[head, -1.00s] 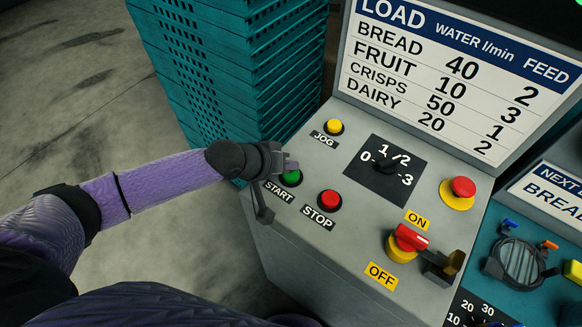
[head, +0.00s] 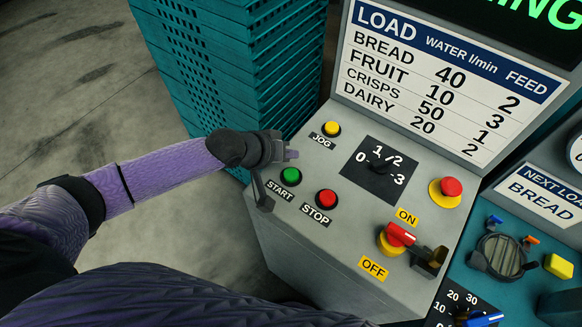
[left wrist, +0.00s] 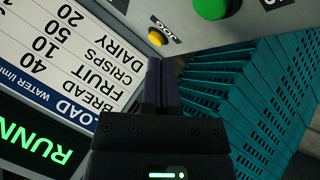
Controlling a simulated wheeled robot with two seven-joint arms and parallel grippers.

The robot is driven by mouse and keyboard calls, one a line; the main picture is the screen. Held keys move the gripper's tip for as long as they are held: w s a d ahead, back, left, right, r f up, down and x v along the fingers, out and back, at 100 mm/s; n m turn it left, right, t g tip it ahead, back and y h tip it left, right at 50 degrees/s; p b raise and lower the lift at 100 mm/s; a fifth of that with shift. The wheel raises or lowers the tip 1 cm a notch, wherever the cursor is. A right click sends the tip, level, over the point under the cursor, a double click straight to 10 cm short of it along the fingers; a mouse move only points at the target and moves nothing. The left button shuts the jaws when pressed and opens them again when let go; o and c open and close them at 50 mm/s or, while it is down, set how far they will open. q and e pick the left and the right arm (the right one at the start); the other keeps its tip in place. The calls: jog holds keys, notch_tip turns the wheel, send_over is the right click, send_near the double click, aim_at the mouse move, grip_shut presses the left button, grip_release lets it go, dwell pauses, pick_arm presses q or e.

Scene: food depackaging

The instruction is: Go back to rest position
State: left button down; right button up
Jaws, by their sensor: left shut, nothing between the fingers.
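My left gripper (head: 292,154) is shut and empty. In the head view it hovers at the left edge of the grey control panel (head: 300,225), above the green START button (head: 290,176) and left of the yellow JOG button (head: 331,128). In the left wrist view its closed fingers (left wrist: 158,75) point toward the panel, just below the JOG button (left wrist: 157,38). The green button (left wrist: 211,8) shows at the top, apart from the fingers. The red STOP button (head: 326,199) is uncovered. My right gripper is not in view.
Stacked teal crates (head: 235,60) stand close behind the left arm. The panel also carries a selector dial (head: 380,166), a red emergency knob (head: 451,187) and a red ON/OFF switch (head: 400,233). The load board (head: 445,85) rises behind. Open floor (head: 70,120) lies at left.

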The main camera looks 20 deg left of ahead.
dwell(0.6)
